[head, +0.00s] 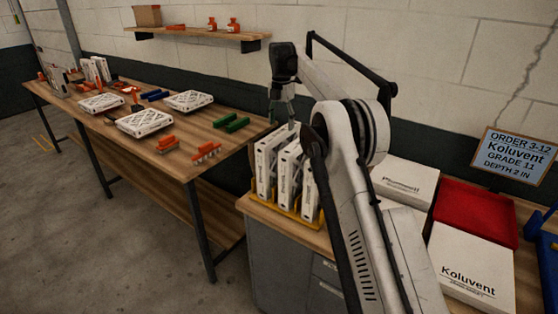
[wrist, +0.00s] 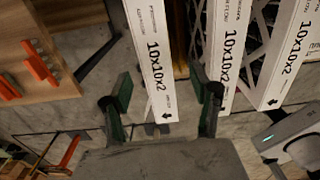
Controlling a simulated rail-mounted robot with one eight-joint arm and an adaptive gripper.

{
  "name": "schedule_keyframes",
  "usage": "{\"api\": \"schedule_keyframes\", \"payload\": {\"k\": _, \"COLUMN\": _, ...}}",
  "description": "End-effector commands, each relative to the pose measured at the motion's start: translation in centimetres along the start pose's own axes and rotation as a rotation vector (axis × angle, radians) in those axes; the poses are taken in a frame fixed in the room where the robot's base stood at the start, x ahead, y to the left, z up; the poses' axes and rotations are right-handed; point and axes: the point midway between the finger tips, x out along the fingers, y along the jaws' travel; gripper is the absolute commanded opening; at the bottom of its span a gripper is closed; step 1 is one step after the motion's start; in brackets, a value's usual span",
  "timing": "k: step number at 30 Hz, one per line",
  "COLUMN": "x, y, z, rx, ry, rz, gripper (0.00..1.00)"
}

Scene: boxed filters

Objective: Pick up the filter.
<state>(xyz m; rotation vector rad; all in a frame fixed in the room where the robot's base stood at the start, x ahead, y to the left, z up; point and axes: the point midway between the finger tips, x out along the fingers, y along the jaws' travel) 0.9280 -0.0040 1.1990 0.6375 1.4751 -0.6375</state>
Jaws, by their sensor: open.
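Three white filters stand upright side by side in a yellow rack (head: 285,209): the left one (head: 265,172), the middle one (head: 287,178) and the right one (head: 309,200), which my arm partly hides. In the wrist view their edges read 10x10x2: left filter (wrist: 150,50), middle filter (wrist: 230,50), right filter (wrist: 291,55). My gripper (head: 285,112) is above the rack, near the left filter's top. In the wrist view my gripper (wrist: 160,88) is open, with the left filter's near end between its green-padded fingers. I cannot tell how far apart in depth they are.
A sign (head: 514,157) reads Order 3-12, Koluvent, Grade 11, Depth 2 in. A Koluvent box (head: 472,262), a red tray (head: 474,211) and another white box (head: 405,181) lie to the right. A long bench (head: 190,165) at left holds several filters and coloured parts.

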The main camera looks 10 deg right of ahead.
Motion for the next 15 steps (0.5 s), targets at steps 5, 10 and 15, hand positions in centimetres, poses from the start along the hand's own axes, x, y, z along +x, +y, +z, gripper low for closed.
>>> {"api": "schedule_keyframes", "payload": {"k": 5, "x": 2.6, "y": 0.0, "z": 0.0, "rx": 0.000, "ry": 0.000, "rz": 0.000, "gripper": 0.58}}
{"api": "schedule_keyframes", "payload": {"k": 10, "x": 3.8, "y": 0.0, "z": -0.1, "rx": 0.001, "ry": 0.000, "rz": 0.000, "gripper": 0.58}}
{"api": "schedule_keyframes", "payload": {"k": 15, "x": 4.8, "y": 0.2, "z": -0.2, "rx": 0.001, "ry": 0.000, "rz": 0.000, "gripper": 0.58}}
